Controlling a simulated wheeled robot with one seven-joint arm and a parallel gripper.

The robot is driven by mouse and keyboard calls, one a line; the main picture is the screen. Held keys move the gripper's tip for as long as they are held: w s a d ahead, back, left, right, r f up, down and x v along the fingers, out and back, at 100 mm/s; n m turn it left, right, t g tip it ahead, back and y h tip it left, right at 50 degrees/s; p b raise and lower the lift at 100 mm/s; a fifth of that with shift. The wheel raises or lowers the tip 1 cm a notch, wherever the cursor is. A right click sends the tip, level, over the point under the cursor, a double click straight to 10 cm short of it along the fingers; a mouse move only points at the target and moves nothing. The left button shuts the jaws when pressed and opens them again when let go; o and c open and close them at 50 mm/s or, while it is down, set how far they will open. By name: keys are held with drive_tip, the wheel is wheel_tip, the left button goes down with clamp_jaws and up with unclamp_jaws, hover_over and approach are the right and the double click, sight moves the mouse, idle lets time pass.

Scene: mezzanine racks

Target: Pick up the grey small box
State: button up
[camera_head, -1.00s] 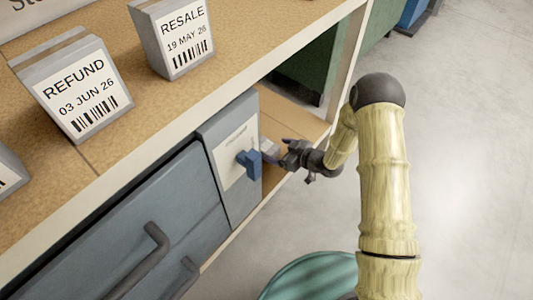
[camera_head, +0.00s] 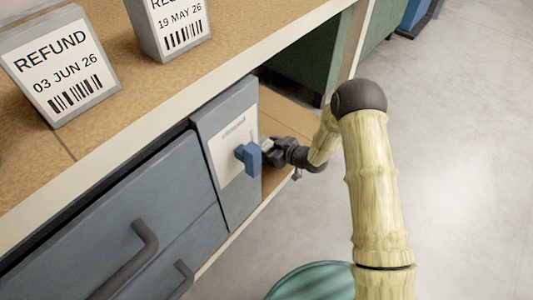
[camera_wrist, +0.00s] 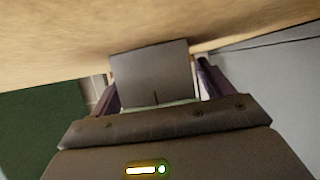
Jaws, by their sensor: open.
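A grey small box (camera_wrist: 150,68) shows in the wrist view, its plain flat face filling the space between the fingers of my gripper (camera_wrist: 158,76). The dark purplish fingers stand one on each side of it, open; whether they touch it I cannot tell. In the head view my gripper (camera_head: 270,152) is under the wooden top, in the open bay right of the grey cabinet. There the box is mostly hidden behind the blue handle and my gripper.
A blue handle (camera_head: 246,158) juts from the grey cabinet panel (camera_head: 228,190), close to my gripper. Grey label blocks marked REFUND (camera_head: 62,65) and RESALE (camera_head: 170,28) stand on the wooden top (camera_head: 120,110). A teal round object (camera_head: 312,281) is below. Floor at right is clear.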

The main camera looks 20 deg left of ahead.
sight(267, 145)
drive_tip(key=shift+w+a, duration=0.1)
drive_tip(key=shift+a, duration=0.1)
idle(0.4)
drive_tip(key=c, duration=1.1)
drive_tip(key=shift+r, duration=0.1)
wheel_tip(267, 145, up, 10)
drive_tip(key=p, duration=0.6)
